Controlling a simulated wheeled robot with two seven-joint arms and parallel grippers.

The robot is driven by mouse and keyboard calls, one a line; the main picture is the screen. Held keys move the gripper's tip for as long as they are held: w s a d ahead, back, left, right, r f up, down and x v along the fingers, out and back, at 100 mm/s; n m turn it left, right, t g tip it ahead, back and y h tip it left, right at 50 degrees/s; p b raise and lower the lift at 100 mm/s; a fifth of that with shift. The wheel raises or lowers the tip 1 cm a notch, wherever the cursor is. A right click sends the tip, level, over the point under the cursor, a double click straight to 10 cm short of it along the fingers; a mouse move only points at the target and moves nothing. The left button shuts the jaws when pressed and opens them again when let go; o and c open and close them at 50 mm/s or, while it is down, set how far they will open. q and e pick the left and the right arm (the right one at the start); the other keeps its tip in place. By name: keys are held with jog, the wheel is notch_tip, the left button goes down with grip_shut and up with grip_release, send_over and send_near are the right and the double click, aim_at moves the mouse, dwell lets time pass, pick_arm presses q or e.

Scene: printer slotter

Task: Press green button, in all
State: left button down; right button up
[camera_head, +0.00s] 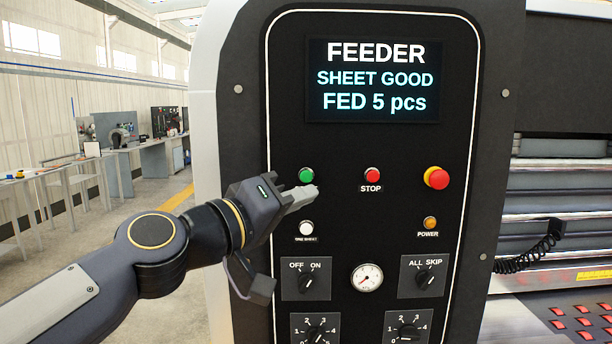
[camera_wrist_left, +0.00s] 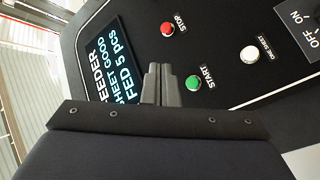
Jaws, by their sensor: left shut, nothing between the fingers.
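The green button (camera_head: 306,175) is on the black control panel (camera_head: 340,230), upper left of its button rows. In the left wrist view the green button (camera_wrist_left: 194,82) has the label START beside it. My left gripper (camera_head: 314,190) is shut and empty. In the head view its fingertips overlap the panel just below and right of the green button. In the left wrist view the shut fingers (camera_wrist_left: 160,72) lie beside the button, on the side toward the display. I cannot tell whether the fingertips touch the panel. My right gripper is not in view.
A red STOP button (camera_head: 372,174) and a red-and-yellow emergency knob (camera_head: 437,178) are to the right. A white ONE SHEET button (camera_head: 306,228) is below. The display (camera_head: 374,80) reads FEEDER, SHEET GOOD, FED 5 pcs. Rotary switches and a gauge (camera_head: 367,278) sit lower.

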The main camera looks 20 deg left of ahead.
pick_arm(q)
jog(key=shift+w, duration=0.1)
send_near(312, 176)
jog(key=shift+w+d+r+b, duration=0.2)
jog(key=shift+w+d+b, duration=0.2)
jog(key=shift+w+d, duration=1.6)
dwell(0.7)
jog(key=shift+w+a, duration=0.1)
jog(key=shift+w, duration=0.3)
jog(key=shift+w+a, duration=0.2)
jog(key=shift+w, duration=0.35)
dwell(0.7)
jog(key=shift+s, duration=0.1)
jog(key=shift+s+d+b, duration=0.3)
jog(key=shift+s+b, duration=0.05)
jog(key=shift+s, duration=0.55)
